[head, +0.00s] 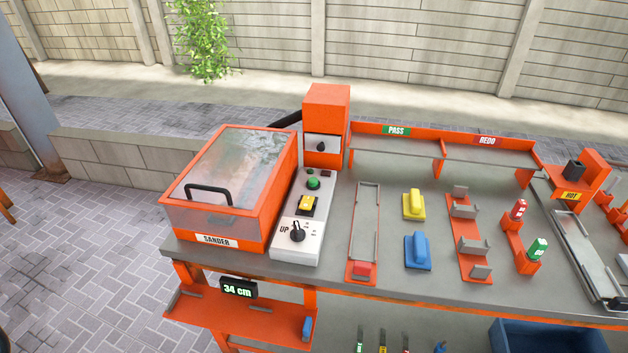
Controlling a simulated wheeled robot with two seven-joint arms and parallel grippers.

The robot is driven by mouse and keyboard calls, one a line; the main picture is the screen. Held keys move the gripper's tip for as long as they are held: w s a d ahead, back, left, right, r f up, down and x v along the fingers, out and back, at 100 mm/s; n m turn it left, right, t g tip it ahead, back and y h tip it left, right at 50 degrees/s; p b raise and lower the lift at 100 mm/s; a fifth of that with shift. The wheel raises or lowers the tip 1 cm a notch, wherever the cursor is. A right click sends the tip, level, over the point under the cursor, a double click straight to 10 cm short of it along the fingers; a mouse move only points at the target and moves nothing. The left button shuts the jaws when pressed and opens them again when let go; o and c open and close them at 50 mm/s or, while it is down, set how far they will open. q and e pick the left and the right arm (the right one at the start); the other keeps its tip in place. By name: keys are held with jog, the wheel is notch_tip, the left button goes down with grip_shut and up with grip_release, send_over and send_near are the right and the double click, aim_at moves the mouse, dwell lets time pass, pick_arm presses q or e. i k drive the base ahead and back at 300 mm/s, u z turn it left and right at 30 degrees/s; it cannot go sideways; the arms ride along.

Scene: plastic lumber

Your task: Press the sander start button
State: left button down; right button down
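The orange sander box (232,180) stands at the left of the workbench, with a clear lid that looks closed, a black handle and a SANDER label. To its right is a light grey control panel (290,248). The panel carries a round green button (313,183) near its back end, a small dark red part (326,173) beside it, a yellow switch (306,204) in the middle, and a black knob (298,232) marked UP at the front. Neither of my grippers shows in the head view.
An orange unit (326,110) with a black knob stands behind the panel. Right of the panel are an orange-ended tray (362,271), a yellow block (413,205) and a blue block (417,250). PASS and REDO bins (440,157) line the back. A 34 cm display (238,288) hangs below the front edge.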

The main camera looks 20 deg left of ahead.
aim_at(313, 182)
jog(key=z, duration=1.75)
jog(key=k, duration=0.8)
jog(key=u, duration=1.65)
